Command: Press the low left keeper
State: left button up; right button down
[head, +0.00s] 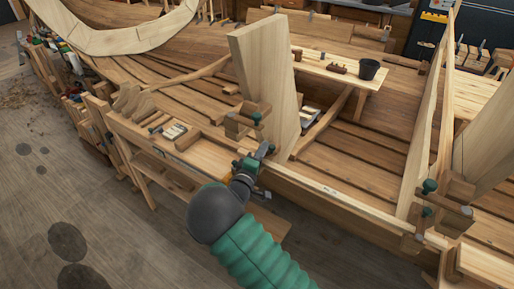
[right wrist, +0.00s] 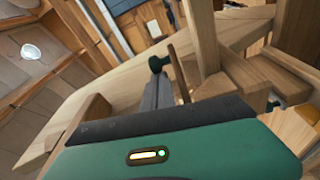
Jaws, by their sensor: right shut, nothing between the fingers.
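My right gripper (head: 263,150) is shut and empty, at the foot of the tall pale plank on the left side of the hull; its fingers also show in the right wrist view (right wrist: 158,92). In the right wrist view a dark green knob (right wrist: 158,63) shows just beyond the fingertips, beside a wooden block (right wrist: 240,82). I cannot tell whether the fingers touch it. Which knob is the low left keeper is unclear; the gripper may hide part of it. My left gripper is not in view.
The tall pale plank (head: 263,75) stands close above the gripper. Another fitting (head: 455,215) with green knobs is at the right. A side bench (head: 205,155) holds small items. Floor at left is open.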

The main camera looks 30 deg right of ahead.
aim_at(265, 158)
jog(key=m+g+h, duration=0.1)
jog(key=g, duration=0.1)
jog(key=s+m+g+h, duration=0.1)
jog(key=m+g, duration=0.1)
jog(key=shift+a, duration=0.1)
jog(key=s+m+g, duration=0.1)
jog(key=g, duration=0.1)
jog(key=a+m+g, duration=0.1)
jog(key=g, duration=0.1)
jog(key=s+m+g+h+b, duration=0.1)
jog(key=m+g, duration=0.1)
jog(key=shift+s+a+g, duration=0.3)
jog(key=shift+s+a, duration=0.05)
jog(key=shift+a, duration=0.3)
jog(key=shift+s+r, duration=0.1)
dwell(0.3)
